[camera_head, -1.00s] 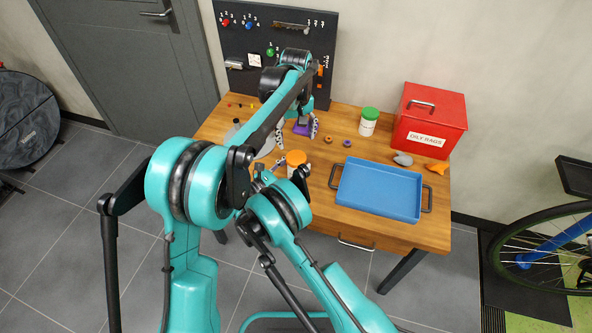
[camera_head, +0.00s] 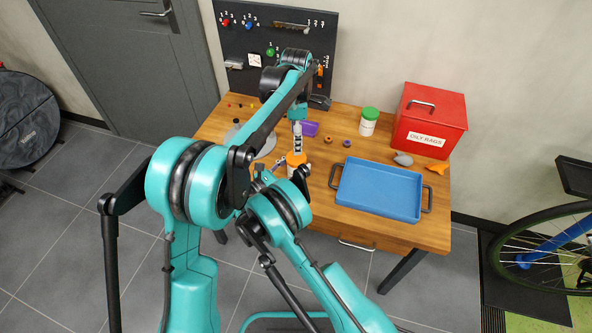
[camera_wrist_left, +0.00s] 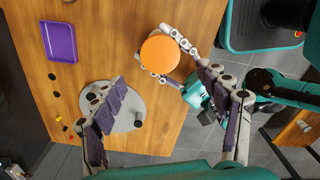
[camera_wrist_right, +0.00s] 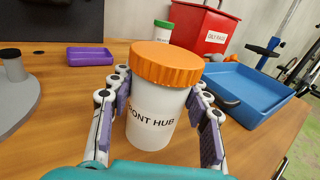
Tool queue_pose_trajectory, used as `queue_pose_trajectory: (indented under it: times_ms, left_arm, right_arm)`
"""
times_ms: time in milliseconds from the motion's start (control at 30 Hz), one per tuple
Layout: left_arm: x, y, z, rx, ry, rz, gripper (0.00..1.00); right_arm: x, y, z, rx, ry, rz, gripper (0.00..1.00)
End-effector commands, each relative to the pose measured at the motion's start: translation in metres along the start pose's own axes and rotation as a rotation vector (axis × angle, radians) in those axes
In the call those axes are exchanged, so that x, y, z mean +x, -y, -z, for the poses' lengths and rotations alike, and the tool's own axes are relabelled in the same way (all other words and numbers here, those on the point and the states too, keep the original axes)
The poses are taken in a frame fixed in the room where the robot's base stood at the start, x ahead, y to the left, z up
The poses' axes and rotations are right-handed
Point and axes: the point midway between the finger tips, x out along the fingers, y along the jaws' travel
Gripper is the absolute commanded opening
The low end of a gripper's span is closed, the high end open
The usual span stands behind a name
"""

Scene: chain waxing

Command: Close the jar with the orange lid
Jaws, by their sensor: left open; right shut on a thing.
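The white jar labelled FRONT HUB (camera_wrist_right: 152,120) stands upright on the table, with the orange lid (camera_wrist_right: 166,62) on its top. Whether the lid is tight cannot be told. My right gripper (camera_wrist_right: 160,84) is shut on the jar's body, one finger on each side below the lid. The lid also shows in the head view (camera_head: 296,158) and from above in the left wrist view (camera_wrist_left: 160,54). My left gripper (camera_wrist_left: 162,74) is open and empty, pointing down with its fingers spread. In the head view the left gripper (camera_head: 298,138) shows narrow, just behind the jar.
A purple tray (camera_wrist_left: 58,42) and a grey round stand (camera_wrist_left: 122,122) lie near the jar. A green-lidded jar (camera_head: 368,122), red OILY RAGS box (camera_head: 430,122) and blue tray (camera_head: 378,190) stand to the right. Small rings lie on open wood between.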

Motion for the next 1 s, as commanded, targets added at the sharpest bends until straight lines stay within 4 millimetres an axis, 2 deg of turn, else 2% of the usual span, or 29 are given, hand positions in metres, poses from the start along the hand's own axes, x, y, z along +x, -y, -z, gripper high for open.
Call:
queue_pose_trajectory:
  times_ms: [167,600,800,1000]
  left_arm:
    - [0.008,0.000,0.000,0.001,0.000,0.000,0.75]
    - [0.070,0.000,0.000,0.002,0.000,0.000,0.75]
    - [0.080,0.000,0.000,0.002,0.000,0.000,0.75]
    - [0.080,0.000,0.000,0.002,0.000,0.000,0.75]
  right_arm:
    - [0.000,0.000,0.000,0.000,0.000,0.000,0.00]
    - [0.000,0.000,0.000,0.000,0.000,0.000,0.00]
    - [0.000,0.000,0.000,0.000,0.000,0.000,0.00]
    - [0.000,0.000,0.000,0.000,0.000,0.000,0.00]
